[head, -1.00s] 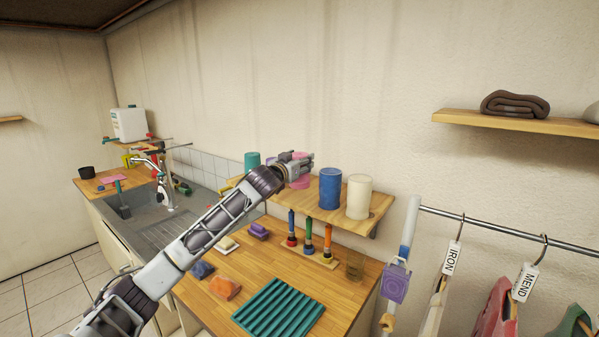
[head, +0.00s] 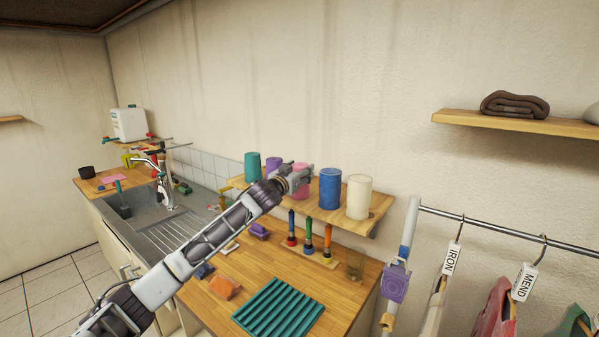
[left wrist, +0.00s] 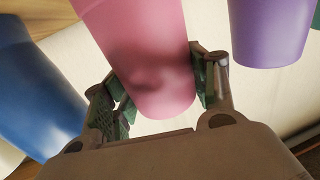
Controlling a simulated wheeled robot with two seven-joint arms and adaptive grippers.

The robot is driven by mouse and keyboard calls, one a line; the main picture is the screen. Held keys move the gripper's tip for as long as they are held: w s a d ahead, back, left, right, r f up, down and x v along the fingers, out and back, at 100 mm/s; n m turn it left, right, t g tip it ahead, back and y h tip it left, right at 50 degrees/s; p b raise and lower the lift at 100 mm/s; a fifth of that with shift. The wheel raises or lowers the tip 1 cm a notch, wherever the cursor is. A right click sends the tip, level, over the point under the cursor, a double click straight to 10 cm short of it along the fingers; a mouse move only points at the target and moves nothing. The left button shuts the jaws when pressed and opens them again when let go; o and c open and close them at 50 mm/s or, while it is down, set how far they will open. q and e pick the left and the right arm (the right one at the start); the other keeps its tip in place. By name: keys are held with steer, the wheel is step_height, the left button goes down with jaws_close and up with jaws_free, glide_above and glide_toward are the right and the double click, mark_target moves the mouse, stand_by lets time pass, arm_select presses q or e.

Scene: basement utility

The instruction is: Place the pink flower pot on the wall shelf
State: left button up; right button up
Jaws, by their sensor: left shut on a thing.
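The pink flower pot (head: 301,181) is at the wall shelf (head: 338,215), between a purple pot (head: 273,166) and a blue pot (head: 329,188). My left gripper (head: 298,178) is shut on the pink pot and partly covers it in the head view. In the left wrist view the pink pot (left wrist: 145,60) stands between the two fingers of my left gripper (left wrist: 160,95). I cannot tell whether the pot's base touches the shelf. My right gripper is not in view.
A teal pot (head: 252,166) and a cream pot (head: 358,197) stand on the same shelf. Several colored tools (head: 308,238) stand below it on the counter, near a teal ridged mat (head: 278,308). Another shelf (head: 470,118) holds a folded brown cloth (head: 515,104).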

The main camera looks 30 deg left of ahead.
arm_select(q)
steer(key=shift+f, duration=0.15)
steer(key=o, duration=1.1)
steer(key=shift+c, duration=0.2)
steer(key=shift+r, duration=0.2)
steer(key=shift+s+d+f, duration=0.1)
steer(key=shift+s+f, duration=0.05)
steer(key=shift+s, duration=0.65)
steer(key=s+d+b, duration=0.1)
steer(key=s+b, duration=0.2)
steer(key=s, duration=0.7)
steer(key=shift+d, duration=0.15)
steer(key=shift+s, duration=0.15)
